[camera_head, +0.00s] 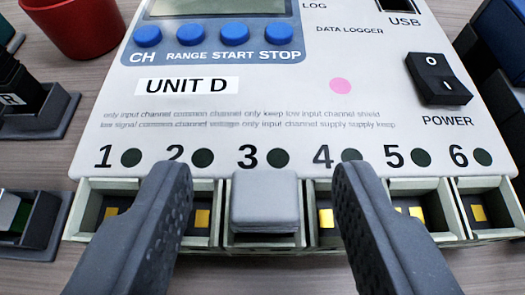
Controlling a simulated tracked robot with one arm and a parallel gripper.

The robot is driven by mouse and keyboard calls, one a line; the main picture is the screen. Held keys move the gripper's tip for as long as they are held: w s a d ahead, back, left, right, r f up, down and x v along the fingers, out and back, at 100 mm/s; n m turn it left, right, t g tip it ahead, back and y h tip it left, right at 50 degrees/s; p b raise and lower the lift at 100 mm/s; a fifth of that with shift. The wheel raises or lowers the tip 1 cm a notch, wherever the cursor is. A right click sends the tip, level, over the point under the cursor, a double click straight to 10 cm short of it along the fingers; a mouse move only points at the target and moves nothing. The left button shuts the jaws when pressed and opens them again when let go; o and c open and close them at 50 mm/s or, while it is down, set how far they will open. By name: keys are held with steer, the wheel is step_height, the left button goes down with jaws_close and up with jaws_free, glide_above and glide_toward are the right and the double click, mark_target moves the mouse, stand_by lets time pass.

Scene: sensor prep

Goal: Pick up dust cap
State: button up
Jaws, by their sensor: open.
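A grey dust cap (265,203) sits over channel 3 in the row of sockets along the front edge of the white data logger (250,120), labelled UNIT D. The other sockets in the row show no cap, and gold contacts (325,218) are visible in them. My gripper (258,185) is open, with one dark finger on each side of the cap. The fingers appear apart from the cap, with gaps left and right. They partly cover the sockets of channels 2 and 4. The height of the fingertips above the logger is hard to tell.
A black power switch (440,78) is at the right of the logger, and blue buttons (235,34) are at the top. A red cup (78,25) stands at the upper left. Dark holders (35,110) with small parts are at the left. Blue and dark objects border the right.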

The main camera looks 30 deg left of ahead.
jaws_close()
stand_by(0.4)
